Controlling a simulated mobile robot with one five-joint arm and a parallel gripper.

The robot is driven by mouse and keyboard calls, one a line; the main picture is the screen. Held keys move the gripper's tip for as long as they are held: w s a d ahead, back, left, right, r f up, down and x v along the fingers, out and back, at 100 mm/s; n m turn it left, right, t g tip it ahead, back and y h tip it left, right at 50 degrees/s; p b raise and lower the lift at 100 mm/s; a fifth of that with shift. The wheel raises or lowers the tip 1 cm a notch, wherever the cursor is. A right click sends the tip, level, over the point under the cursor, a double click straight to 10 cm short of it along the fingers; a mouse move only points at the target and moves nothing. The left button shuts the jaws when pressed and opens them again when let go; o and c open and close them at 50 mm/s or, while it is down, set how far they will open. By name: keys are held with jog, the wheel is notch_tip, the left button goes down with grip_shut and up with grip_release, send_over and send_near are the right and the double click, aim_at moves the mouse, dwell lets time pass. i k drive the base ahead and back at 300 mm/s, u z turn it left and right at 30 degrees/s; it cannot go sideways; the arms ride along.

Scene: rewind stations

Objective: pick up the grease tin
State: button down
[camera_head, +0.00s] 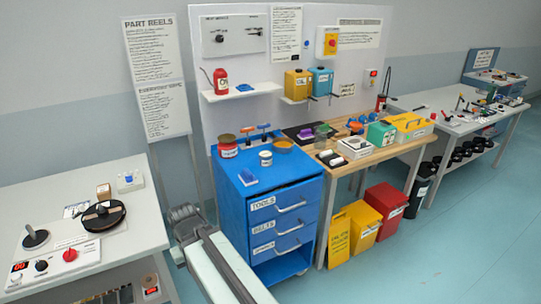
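Several small tins stand on top of the blue drawer cart (234,178). A red tin with a pale label (228,147) stands at the back left, a small white tin (265,158) in the middle, and a yellow-brown tin (283,147) at the back right. The labels are too small to read, so I cannot tell which is the grease tin. My pale arm rises from the bottom edge, ending in grey ridged parts at my gripper (184,213), left of the cart and apart from the tins. Its fingers cannot be made out.
A wooden bench (345,170) crowded with boxes stands to the right, with yellow and red bins (386,208) below. A reel table (85,190) is at left. The floor at right is clear.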

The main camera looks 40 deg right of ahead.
aim_at(265, 157)
jog(key=u, duration=2.5)
jog(key=k, duration=1)
jog(key=z, duration=1.65)
jog(key=i, duration=0.95)
jog(key=u, duration=0.05)
